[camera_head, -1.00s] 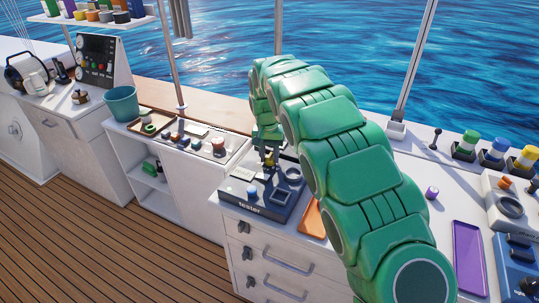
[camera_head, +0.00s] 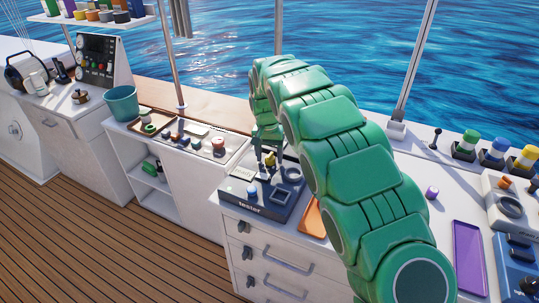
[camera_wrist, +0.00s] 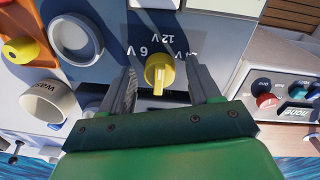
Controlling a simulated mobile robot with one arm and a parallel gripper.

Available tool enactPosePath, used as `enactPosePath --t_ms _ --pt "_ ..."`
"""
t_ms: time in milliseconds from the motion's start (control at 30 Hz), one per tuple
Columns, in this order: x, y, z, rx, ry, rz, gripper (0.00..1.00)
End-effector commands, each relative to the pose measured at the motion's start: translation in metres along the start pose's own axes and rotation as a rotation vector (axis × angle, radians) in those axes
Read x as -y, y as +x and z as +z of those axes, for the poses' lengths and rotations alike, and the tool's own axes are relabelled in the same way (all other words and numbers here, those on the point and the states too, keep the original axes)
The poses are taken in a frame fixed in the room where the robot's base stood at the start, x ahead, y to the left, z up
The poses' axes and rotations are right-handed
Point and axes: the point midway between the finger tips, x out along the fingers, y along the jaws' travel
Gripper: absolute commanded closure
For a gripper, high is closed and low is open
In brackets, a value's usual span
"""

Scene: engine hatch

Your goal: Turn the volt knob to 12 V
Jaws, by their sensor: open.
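The yellow volt knob (camera_wrist: 159,73) is on the grey-blue face of the tester (camera_head: 262,210), with labels reading 6 V, 12 V and a partly hidden 24 V close by. The labels appear turned in the wrist view. I cannot tell for sure which label the knob points at. My gripper (camera_wrist: 166,84) is open, with one finger on each side of the knob and a visible gap to it. In the head view the yellow knob (camera_head: 270,159) shows just below my gripper (camera_head: 267,145).
A panel with a red knob (camera_wrist: 267,102) lies to the right in the wrist view. An orange tray (camera_head: 311,218) is beside the tester.

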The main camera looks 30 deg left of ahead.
Motion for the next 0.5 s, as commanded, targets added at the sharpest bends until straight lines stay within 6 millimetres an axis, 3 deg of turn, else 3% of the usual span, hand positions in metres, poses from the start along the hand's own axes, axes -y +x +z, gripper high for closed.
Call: enactPosePath --t_ms 267,500 --pt "0.000 -0.010 -0.001 -0.002 0.000 -0.001 0.38" --pt "0.000 -0.040 -0.001 -0.002 0.000 -0.001 0.38"
